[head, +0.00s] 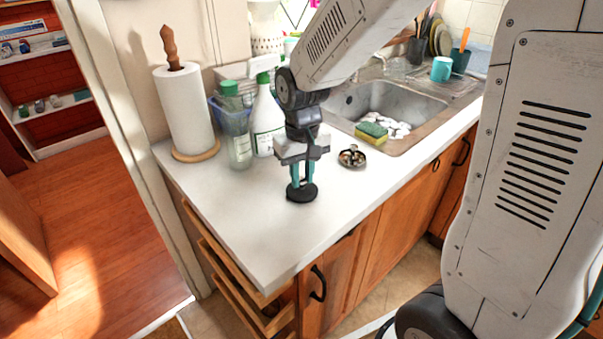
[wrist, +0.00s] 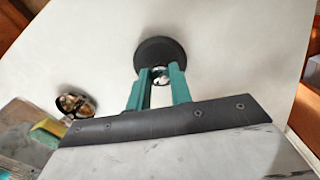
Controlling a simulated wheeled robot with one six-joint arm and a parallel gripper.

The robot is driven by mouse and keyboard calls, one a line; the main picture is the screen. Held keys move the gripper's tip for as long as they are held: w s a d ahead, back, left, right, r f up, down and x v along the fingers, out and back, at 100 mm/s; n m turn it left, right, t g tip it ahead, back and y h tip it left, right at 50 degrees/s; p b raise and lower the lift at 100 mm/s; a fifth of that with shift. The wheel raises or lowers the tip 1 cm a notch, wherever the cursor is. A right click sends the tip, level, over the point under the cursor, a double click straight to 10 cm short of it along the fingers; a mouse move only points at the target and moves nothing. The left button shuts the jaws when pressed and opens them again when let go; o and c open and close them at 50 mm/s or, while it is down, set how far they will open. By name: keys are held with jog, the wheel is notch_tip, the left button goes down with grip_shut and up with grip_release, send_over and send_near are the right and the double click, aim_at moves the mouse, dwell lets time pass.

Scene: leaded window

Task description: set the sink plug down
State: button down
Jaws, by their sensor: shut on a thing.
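The sink plug (head: 301,193) is a round black disc with a small metal knob on top. It is at the white counter's surface, left of the sink, but I cannot tell whether it touches. In the wrist view the plug (wrist: 161,52) lies flat at the ends of the teal fingers. My gripper (head: 302,180) points down with its teal fingers on either side of the knob, shut on it. The fingers also show in the wrist view (wrist: 160,78). The white counter (head: 245,225) carries it near its front edge.
A metal strainer (head: 352,156) sits right of my gripper. A sponge (head: 371,133) and white pebble-like things lie by the sink (head: 400,104). Bottles (head: 267,120) and a paper towel roll (head: 185,108) stand behind. Front-left counter is clear; open drawers (head: 240,285) jut out below.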

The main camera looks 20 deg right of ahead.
jog(key=shift+f, duration=0.1)
jog(key=c, duration=1.3)
grip_release()
jog(key=shift+o, duration=0.2)
